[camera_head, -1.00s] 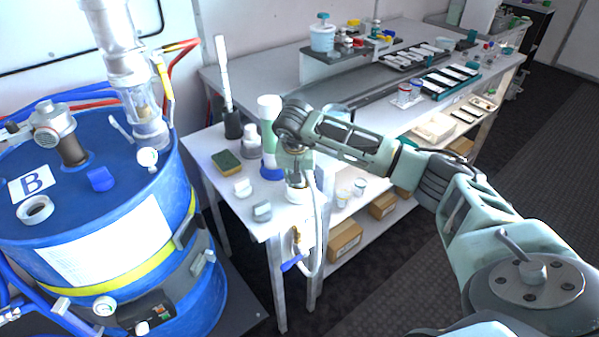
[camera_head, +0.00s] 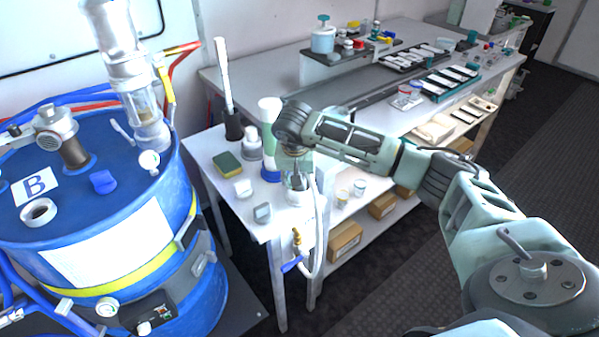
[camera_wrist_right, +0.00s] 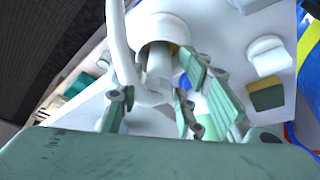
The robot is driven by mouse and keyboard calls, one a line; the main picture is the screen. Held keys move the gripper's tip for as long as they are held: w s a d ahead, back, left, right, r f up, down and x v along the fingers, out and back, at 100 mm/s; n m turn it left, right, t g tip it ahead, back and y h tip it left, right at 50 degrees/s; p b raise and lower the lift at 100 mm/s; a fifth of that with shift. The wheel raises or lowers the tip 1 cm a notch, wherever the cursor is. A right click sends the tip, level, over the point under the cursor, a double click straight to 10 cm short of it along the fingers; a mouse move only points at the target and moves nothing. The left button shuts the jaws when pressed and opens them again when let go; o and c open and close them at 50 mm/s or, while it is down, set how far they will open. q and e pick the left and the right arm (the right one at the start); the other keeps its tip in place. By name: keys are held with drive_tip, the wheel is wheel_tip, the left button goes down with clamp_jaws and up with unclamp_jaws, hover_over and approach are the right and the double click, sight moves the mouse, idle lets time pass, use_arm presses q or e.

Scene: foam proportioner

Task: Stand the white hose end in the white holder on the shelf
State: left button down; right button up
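The white holder (camera_head: 299,198) stands at the near corner of the white shelf (camera_head: 262,228). The white hose end (camera_wrist_right: 158,68) sits in the mouth of the holder (camera_wrist_right: 160,28) in the right wrist view, roughly in line with it. How deep it sits is hidden. The white hose (camera_head: 320,225) loops down past the shelf edge. My right gripper (camera_head: 296,177) is directly above the holder. In the right wrist view its fingers (camera_wrist_right: 152,102) stand on both sides of the hose end, with small gaps visible. My left gripper is not in view.
A brass valve with a blue handle (camera_head: 291,264) hangs at the shelf's front edge. The blue drum (camera_head: 100,225) is at left.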

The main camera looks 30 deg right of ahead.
drive_tip(key=p+v, duration=0.5)
drive_tip(key=v, duration=0.4)
idle(0.3)
drive_tip(key=shift+d, duration=0.1)
